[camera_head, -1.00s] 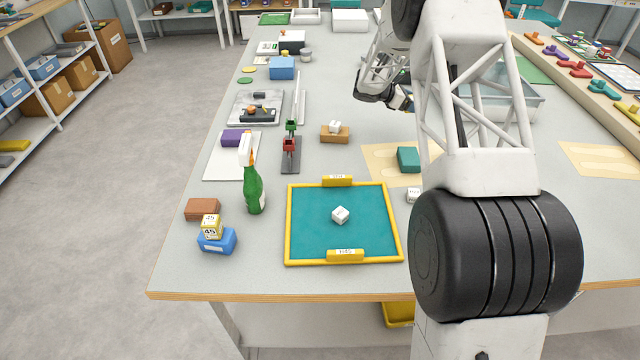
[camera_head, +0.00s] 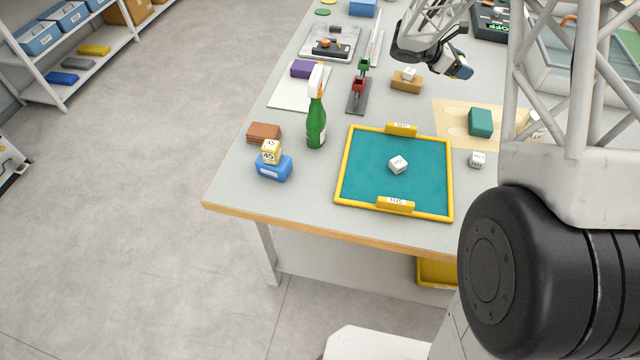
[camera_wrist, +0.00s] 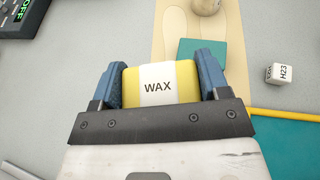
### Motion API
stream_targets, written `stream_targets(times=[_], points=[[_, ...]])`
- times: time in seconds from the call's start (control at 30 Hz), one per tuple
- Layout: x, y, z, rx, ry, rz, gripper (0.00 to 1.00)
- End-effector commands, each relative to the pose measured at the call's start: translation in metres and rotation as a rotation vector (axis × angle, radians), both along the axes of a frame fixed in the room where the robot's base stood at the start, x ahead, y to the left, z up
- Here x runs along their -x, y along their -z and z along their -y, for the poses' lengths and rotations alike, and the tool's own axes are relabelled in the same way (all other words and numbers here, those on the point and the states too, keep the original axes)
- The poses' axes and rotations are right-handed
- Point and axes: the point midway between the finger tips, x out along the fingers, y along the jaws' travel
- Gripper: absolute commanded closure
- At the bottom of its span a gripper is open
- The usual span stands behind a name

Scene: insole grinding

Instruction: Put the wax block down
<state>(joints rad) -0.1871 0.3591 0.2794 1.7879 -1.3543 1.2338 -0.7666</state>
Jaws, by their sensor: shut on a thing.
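The wax block (camera_wrist: 158,84) is yellow with a white band reading WAX. In the wrist view my gripper (camera_wrist: 160,86) is shut on it, with one blue finger on each side. Whether the block touches anything below cannot be told. In the head view my gripper (camera_head: 462,67) is over the table, to the right of a brown block (camera_head: 406,86) with a white cube on it. The wax block is not clearly seen there.
A teal block (camera_head: 481,122) lies on a beige sheet (camera_head: 455,118); it also shows in the wrist view (camera_wrist: 212,47). A white cube (camera_head: 477,159) stands near a yellow-rimmed teal tray (camera_head: 365,175). A green spray bottle (camera_head: 316,125) stands to the left. Grey tabletop between them is bare.

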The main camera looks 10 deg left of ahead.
Motion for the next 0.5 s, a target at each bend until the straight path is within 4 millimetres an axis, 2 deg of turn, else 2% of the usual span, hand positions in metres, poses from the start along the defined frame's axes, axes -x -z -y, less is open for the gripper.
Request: stream_targets(times=[0.03, 0.2, 0.5], points=[[0.013, -0.005, -0.011, 0.000, -0.014, 0.000, 0.57], [0.054, -0.018, -0.039, -0.001, -0.050, 0.002, 0.57], [0.130, -0.040, -0.081, -0.002, -0.109, 0.003, 0.57]])
